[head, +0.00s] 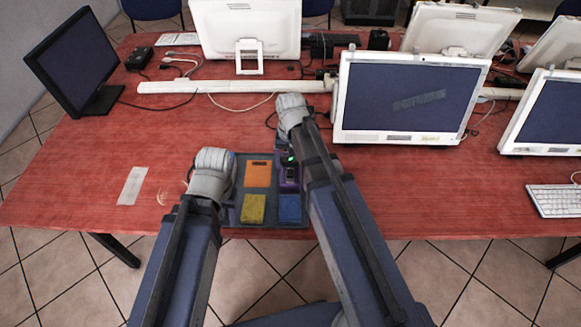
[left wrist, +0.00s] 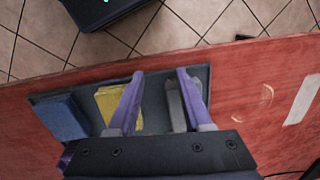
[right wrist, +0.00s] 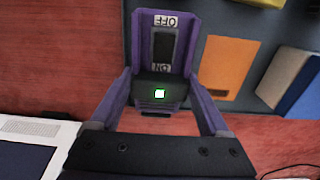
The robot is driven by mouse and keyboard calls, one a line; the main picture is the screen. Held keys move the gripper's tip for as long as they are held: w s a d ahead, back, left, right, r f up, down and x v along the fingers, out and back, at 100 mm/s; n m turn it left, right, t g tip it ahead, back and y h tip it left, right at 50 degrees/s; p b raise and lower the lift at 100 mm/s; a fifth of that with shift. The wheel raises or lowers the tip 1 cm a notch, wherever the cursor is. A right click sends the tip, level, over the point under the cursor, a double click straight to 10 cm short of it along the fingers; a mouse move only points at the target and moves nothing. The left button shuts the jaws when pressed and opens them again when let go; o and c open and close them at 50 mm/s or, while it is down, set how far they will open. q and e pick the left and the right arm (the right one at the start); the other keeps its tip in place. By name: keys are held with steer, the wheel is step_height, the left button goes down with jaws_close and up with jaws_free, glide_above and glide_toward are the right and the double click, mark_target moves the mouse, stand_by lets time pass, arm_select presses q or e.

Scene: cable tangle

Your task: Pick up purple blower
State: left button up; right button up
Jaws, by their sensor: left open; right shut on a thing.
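A purple device (right wrist: 160,62) has a dark rocker switch marked OFF and ON and a lit green square. It is the only purple object besides my fingers; its shape does not tell me whether it is the blower. It also shows at the tray's right side in the head view (head: 289,174). My right gripper (right wrist: 160,95) has a finger on each side of it and is shut on it. My left gripper (left wrist: 158,88) is open over the dark tray (left wrist: 152,92), with a grey piece (left wrist: 175,105) between its fingers. I cannot tell whether they touch that piece.
The tray holds an orange block (head: 258,174), a yellow block (head: 252,209) and a blue block (head: 290,208). A monitor (head: 410,98) stands to the right, and a white cable channel (head: 220,87) runs behind. The red table is mostly clear at left.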

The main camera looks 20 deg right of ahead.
mark_target(291, 160)
step_height(291, 160, up, 10)
steer(key=p, duration=1)
arm_select(q)
step_height(291, 160, up, 10)
arm_select(e)
steer(key=o, duration=1.2)
steer(key=shift+c, duration=0.2)
steer(key=c, duration=0.8)
steer(key=shift+o, duration=0.2)
